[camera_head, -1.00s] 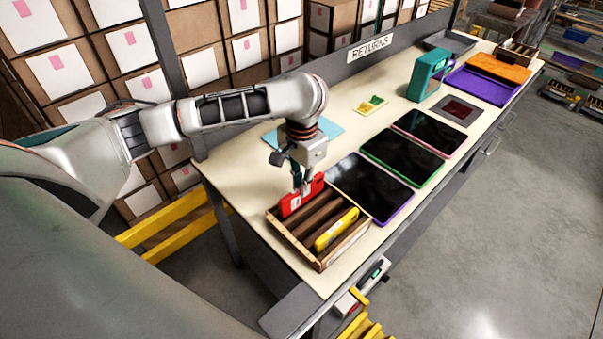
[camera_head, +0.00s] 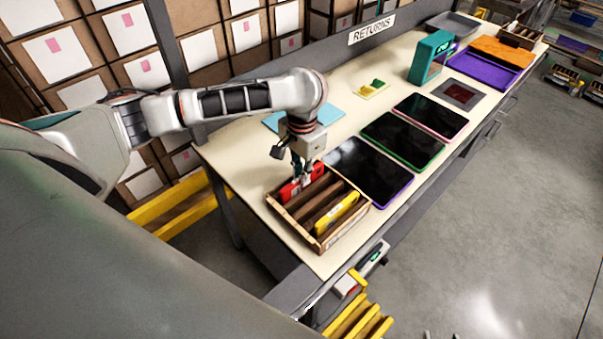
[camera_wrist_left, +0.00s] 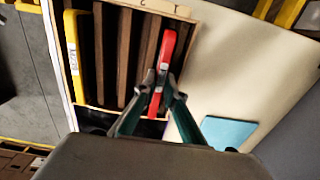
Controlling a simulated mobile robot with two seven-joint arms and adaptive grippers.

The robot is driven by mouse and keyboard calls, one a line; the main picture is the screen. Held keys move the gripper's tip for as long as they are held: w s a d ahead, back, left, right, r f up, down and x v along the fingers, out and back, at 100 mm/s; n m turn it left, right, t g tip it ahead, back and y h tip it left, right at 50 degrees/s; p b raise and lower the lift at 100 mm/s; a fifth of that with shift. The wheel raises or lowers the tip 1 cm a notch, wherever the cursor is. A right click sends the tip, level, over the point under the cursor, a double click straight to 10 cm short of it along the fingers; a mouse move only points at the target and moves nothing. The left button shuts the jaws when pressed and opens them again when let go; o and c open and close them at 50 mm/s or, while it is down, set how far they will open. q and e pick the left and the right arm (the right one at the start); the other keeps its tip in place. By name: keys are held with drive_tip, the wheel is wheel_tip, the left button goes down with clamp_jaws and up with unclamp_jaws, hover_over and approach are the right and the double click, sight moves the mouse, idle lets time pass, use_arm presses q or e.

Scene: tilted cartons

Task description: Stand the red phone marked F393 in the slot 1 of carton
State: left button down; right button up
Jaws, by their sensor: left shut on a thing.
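My left gripper (camera_head: 305,180) is shut on the red phone (camera_head: 288,191), which stands on edge in the carton's end compartment at the far left. In the left wrist view, the fingers (camera_wrist_left: 160,98) pinch the red phone (camera_wrist_left: 167,48) from both sides. A white label shows on it, but I cannot read it. The wooden carton (camera_head: 327,248) has several dividers; its rim also shows in the left wrist view (camera_wrist_left: 182,10). I cannot see whether the phone touches the carton's floor. Two small dark tips at the head view's bottom edge may be my right gripper (camera_head: 441,336).
A yellow phone (camera_head: 338,215) stands in the carton's opposite end. Dark tablets (camera_head: 368,172) lie close to the carton's right. A light-blue flat item (camera_head: 274,121) lies behind my arm. A teal device (camera_head: 430,58) and purple tray (camera_head: 487,71) stand farther back.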

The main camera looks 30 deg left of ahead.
drive_tip(key=shift+d, duration=0.3)
use_arm(q)
drive_tip(key=shift+f, duration=0.25)
use_arm(e)
drive_tip(key=shift+a, duration=0.3)
use_arm(q)
drive_tip(key=c, duration=2)
unclamp_jaws()
wheel_tip(320, 180, up, 12)
drive_tip(key=shift+d, duration=0.1)
use_arm(e)
drive_tip(key=shift+d, duration=0.1)
use_arm(q)
drive_tip(key=shift+r, duration=3.5)
